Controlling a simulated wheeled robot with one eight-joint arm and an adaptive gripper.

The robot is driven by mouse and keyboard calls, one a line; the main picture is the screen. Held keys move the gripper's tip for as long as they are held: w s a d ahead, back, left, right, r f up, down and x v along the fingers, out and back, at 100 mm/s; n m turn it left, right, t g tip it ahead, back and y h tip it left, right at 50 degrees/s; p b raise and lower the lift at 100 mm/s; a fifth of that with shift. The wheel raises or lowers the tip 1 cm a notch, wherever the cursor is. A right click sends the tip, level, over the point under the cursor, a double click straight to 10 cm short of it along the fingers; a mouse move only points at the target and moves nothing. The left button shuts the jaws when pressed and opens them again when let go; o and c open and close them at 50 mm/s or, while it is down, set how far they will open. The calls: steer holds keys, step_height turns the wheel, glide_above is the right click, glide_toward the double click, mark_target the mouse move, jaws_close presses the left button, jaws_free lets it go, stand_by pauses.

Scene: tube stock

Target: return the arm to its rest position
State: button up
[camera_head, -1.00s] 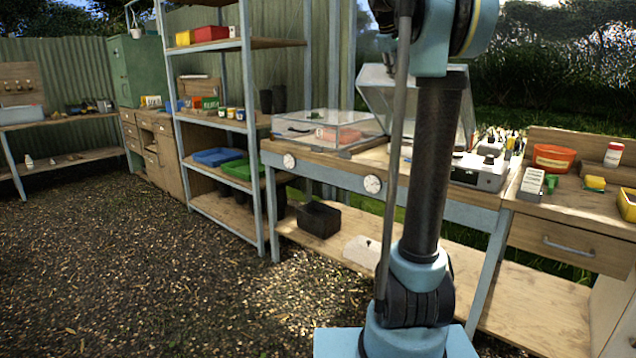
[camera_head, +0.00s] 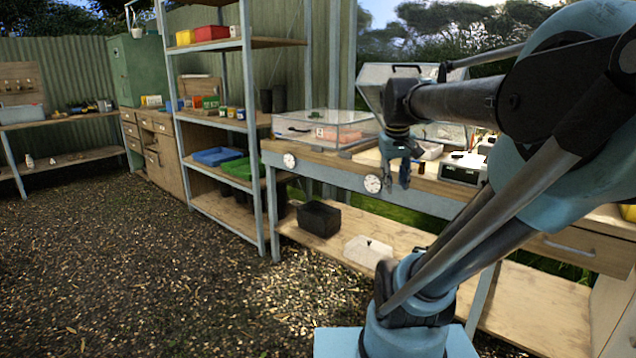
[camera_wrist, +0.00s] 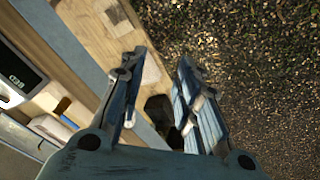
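My gripper (camera_head: 398,182) hangs fingers-down in the head view, just in front of the workbench's front edge near a round dial. My arm (camera_head: 455,100) bends up at the right and reaches left across the bench. In the wrist view my gripper (camera_wrist: 161,57) shows two blue-grey fingers standing apart. Nothing is held between them; wooden boards and gravel show through the gap. The arm hides part of the bench's right side.
The workbench (camera_head: 335,178) carries a clear box (camera_head: 345,130) and a scale (camera_head: 463,168). A black bin (camera_head: 319,219) and a white block (camera_head: 367,251) sit on its lower shelf. A tall shelf rack (camera_head: 248,100) stands left. The gravel floor (camera_head: 130,270) is clear.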

steer(key=s+a+f+m+g+y, duration=0.1)
steer(key=s+a+f, duration=0.2)
steer(key=s+f, duration=1.1)
step_height(320, 180, down, 4)
steer(key=shift+r+m, duration=0.1)
steer(key=shift+m, duration=0.3)
steer(key=shift+w, duration=0.1)
steer(key=shift+w+f, duration=0.25)
steer(key=shift+w, duration=0.2)
